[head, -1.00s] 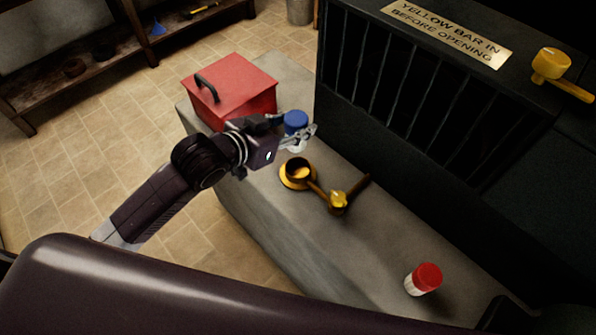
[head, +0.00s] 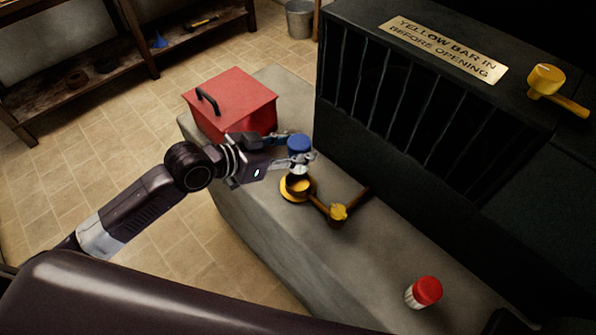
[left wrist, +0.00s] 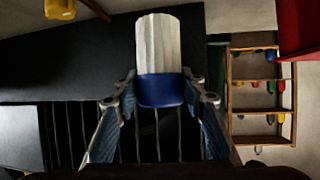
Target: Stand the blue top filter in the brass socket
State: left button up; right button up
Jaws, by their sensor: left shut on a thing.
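The blue top filter (head: 299,145) has a blue cap and a white pleated body. My left gripper (head: 302,160) is shut on it near the cap and holds it about upright. In the left wrist view the filter (left wrist: 159,50) sits between both fingers (left wrist: 160,102), cap toward my gripper. The brass socket (head: 290,196) is a round cup on the grey ledge, right under the filter. The filter's lower end overlaps the socket's mouth in the head view; I cannot tell whether it has entered. My right gripper is not in view.
A red-capped white filter (head: 426,292) stands nearer on the ledge. A red box (head: 230,100) stands behind my gripper. A dark barred cabinet (head: 420,100) borders the ledge, with a yellow handle (head: 546,80) on top.

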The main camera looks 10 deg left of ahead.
pick_arm(q)
notch_tip(320, 180, down, 9)
jog(key=shift+f+b, duration=0.2)
jog(key=shift+b, duration=0.15)
jog(key=o, duration=1.2)
jog(key=shift+b+v, duration=0.35)
jog(key=shift+v, duration=5.7)
